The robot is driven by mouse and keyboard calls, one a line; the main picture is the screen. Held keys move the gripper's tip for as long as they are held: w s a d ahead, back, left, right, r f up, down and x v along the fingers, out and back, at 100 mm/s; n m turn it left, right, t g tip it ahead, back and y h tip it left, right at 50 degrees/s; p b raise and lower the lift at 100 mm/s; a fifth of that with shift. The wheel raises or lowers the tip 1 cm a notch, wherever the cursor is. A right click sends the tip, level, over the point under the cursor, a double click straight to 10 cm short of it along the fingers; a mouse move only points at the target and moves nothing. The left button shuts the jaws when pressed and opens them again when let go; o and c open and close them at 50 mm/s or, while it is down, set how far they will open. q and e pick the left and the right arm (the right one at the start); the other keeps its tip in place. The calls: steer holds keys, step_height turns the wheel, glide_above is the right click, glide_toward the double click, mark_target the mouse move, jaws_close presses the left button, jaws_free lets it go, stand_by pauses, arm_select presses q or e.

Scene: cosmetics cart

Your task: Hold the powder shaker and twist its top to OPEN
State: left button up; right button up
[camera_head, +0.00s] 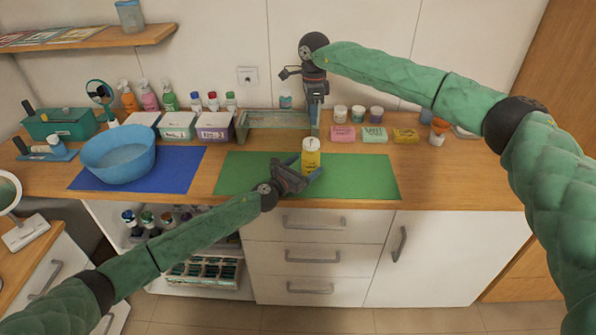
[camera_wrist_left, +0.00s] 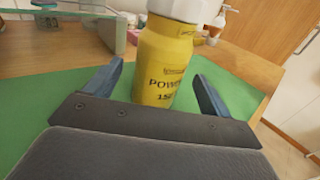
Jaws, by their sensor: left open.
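The powder shaker (camera_head: 311,160) is a yellow bottle with a white top, standing upright on the green mat (camera_head: 365,178). My left gripper (camera_head: 307,171) is low in front of it, with its fingers spread to either side of the bottle. In the left wrist view the yellow body (camera_wrist_left: 165,68) with "POWDER" lettering shows between the two open blue fingers (camera_wrist_left: 160,85), with visible gaps. The white top is cut off by the upper picture edge. My right gripper (camera_head: 315,118) points down behind and above the shaker, apart from it. Its fingers are too small to judge.
A glass shelf (camera_head: 270,119) stands behind the mat. Pink, green and yellow soap bars (camera_head: 374,135) and small jars (camera_head: 358,114) are at the back right. A blue bowl (camera_head: 118,155) sits on a blue mat (camera_head: 185,180) at left. The green mat's right part is clear.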

arm_select(q)
steer(key=shift+x, duration=1.95)
